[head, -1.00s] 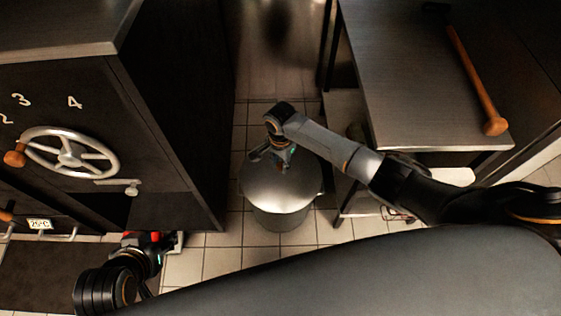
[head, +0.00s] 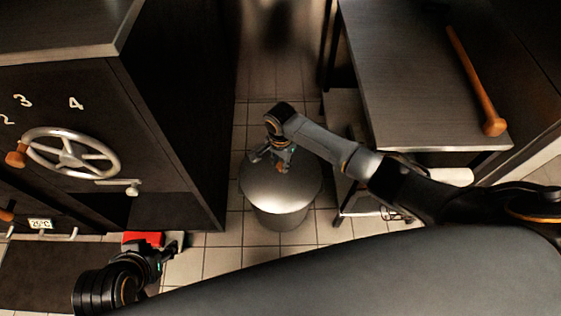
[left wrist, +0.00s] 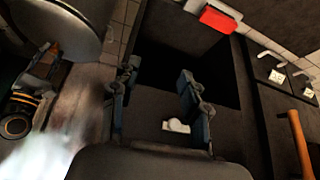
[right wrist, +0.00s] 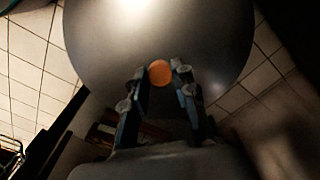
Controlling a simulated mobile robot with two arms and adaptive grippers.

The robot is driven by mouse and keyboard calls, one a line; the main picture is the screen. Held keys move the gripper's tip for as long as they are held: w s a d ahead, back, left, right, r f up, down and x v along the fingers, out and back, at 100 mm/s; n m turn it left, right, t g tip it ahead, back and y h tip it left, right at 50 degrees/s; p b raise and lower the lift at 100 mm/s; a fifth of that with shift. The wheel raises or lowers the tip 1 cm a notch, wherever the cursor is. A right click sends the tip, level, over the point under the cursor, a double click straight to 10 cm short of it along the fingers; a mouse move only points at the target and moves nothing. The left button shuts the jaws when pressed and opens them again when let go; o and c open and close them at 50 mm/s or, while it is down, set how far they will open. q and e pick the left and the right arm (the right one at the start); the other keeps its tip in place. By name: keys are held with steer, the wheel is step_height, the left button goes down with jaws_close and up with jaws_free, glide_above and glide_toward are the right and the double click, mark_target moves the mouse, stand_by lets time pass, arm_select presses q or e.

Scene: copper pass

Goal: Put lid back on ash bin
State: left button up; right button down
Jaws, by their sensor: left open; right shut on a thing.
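The round grey metal lid (head: 300,181) is over the grey ash bin (head: 281,220) on the floor. I cannot tell whether its rim touches the bin all round. My right gripper (head: 278,166) is above the lid's middle, shut on its round orange-brown knob, which shows between the fingers in the right wrist view (right wrist: 160,73). The lid fills the upper part of that view (right wrist: 110,45). My left gripper (head: 172,246) is low at the lower left, apart from the bin. Its fingers are spread and empty in the left wrist view (left wrist: 157,88).
A dark oven cabinet (head: 175,120) with a handwheel (head: 72,152) stands left of the bin. A steel counter (head: 410,90) with a wooden-handled tool (head: 470,75) stands right. A red object (head: 143,238) is beside my left gripper. Tiled floor (head: 225,262) is open in front.

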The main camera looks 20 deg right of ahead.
arm_select(q)
steer(key=shift+s+a+f+g, duration=0.2)
steer(key=shift+s+g, duration=0.2)
steer(key=shift+s, duration=0.3)
stand_by(0.3)
arm_select(e)
steer(key=c, duration=1)
jaws_free()
steer(key=shift+o, duration=0.4)
steer(key=o, duration=0.4)
